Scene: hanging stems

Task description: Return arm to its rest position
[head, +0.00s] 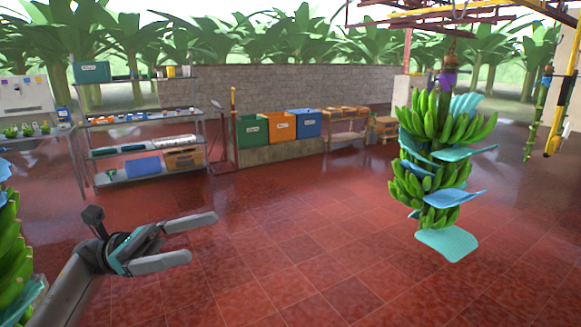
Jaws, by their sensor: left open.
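My left gripper (203,240) comes in from the lower left, its two grey fingers wide apart and pointing right, with only floor seen between them. It is open and empty. My right gripper is not in the picture. A hanging banana stem (437,130) with green hands of fruit and blue sheets (447,243) between them hangs to the right, well apart from the gripper. Another banana bunch (10,250) shows in part at the left edge, beside my left arm.
Metal shelves (150,176) stand at the back left. Green (251,131), orange (281,126) and blue (305,123) bins sit by the brick wall (345,85). A bare stalk (537,115) hangs at far right. The red tiled floor (310,250) is clear in the middle.

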